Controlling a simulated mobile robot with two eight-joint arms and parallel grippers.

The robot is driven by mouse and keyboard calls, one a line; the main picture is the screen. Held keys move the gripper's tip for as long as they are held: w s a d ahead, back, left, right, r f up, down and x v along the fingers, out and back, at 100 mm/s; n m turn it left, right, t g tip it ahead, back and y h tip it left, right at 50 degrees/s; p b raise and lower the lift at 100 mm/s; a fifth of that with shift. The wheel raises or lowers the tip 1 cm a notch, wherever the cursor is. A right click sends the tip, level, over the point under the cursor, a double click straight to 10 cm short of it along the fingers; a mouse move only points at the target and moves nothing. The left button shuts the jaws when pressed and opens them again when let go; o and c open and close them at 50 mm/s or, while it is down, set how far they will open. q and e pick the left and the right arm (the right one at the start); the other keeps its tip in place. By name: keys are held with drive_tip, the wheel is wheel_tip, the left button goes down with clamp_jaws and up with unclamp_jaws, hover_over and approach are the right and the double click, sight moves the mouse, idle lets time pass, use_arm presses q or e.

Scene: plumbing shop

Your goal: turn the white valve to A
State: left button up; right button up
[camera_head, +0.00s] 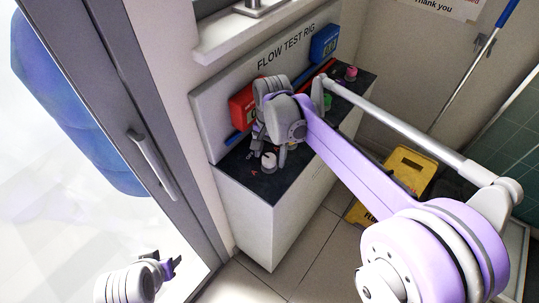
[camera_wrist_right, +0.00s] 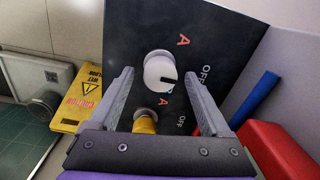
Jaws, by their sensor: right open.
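The white valve (camera_wrist_right: 159,68) is a round white knob on the dark panel, with a dark mark on its lower right side. In the wrist view a red A is above right of it and an OFF label to its right; I cannot tell its exact setting. It shows in the head view as a white knob (camera_head: 269,160) near the counter's front corner. My right gripper (camera_wrist_right: 160,76) is open, its fingers on either side of the white valve in the picture; contact is not visible. My left gripper (camera_head: 168,266) is at the bottom left, away from the rig; its jaws are unclear.
A yellow valve (camera_wrist_right: 145,124) is beside the white one, partly behind my gripper. A red box (camera_head: 243,106) and blue box (camera_head: 324,43) are on the rig's back panel. A yellow floor sign (camera_head: 408,168) stands right of the counter. A glass door (camera_head: 60,200) is at left.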

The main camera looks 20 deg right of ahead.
drive_tip(key=shift+f, duration=0.2)
drive_tip(key=shift+c, duration=0.4)
clamp_jaws()
drive_tip(key=shift+n, duration=0.4)
drive_tip(key=n, duration=0.5)
drive_tip(key=shift+n, duration=0.3)
drive_tip(key=n, duration=0.5)
drive_tip(key=shift+a, duration=0.1)
drive_tip(key=shift+n, duration=0.4)
